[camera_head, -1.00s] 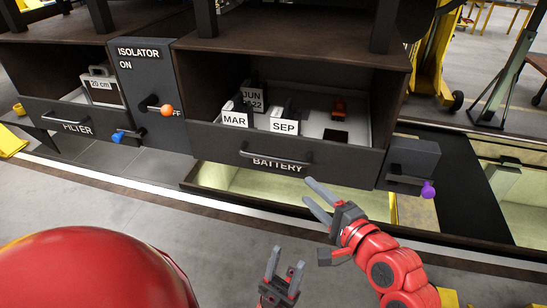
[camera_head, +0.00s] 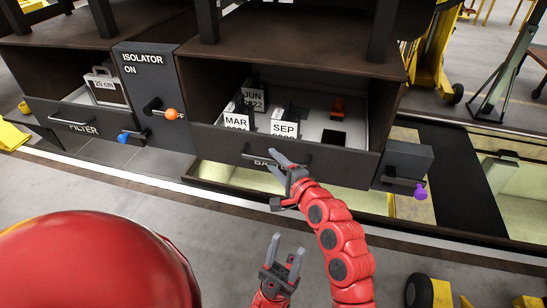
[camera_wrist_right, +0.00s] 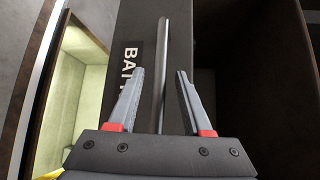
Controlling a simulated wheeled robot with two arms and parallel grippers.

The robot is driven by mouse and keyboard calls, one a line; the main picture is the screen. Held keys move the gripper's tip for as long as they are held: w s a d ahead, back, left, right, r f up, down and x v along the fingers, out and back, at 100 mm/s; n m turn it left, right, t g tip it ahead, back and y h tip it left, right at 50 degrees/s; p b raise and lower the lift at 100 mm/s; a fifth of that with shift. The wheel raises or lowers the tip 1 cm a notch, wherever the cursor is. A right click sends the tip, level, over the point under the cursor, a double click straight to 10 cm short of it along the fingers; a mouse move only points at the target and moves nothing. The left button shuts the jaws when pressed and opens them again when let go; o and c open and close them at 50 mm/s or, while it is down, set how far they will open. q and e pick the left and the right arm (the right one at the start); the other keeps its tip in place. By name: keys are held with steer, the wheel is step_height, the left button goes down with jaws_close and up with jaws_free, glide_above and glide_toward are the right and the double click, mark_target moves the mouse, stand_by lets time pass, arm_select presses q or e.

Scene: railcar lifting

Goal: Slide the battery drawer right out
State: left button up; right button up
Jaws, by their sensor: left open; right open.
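The battery drawer (camera_head: 340,166) is a dark box front under the railcar, with a "BATTERY" label and a bar handle (camera_head: 261,155). It holds tagged items marked "MAR", "JUN" and "SEP". My right gripper (camera_head: 275,160) is open at the handle, partly covering the label. In the right wrist view, the handle bar (camera_wrist_right: 162,70) runs lengthwise between the two open fingers (camera_wrist_right: 158,92); I cannot tell whether they touch it. My left gripper (camera_head: 287,252) is open and empty, low in front of the drawer.
The isolator box (camera_head: 150,85) with an orange-knobbed lever (camera_head: 170,114) and a blue knob (camera_head: 123,138) stands left of the drawer. A filter drawer (camera_head: 95,122) is further left. A small box with a purple knob (camera_head: 420,192) sits at right. A lit pit (camera_head: 225,178) lies below.

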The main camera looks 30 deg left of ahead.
steer(key=shift+w+a+f, duration=0.15)
steer(key=shift+w+a, duration=0.15)
steer(key=shift+a, duration=0.2)
jaws_close()
stand_by(1.2)
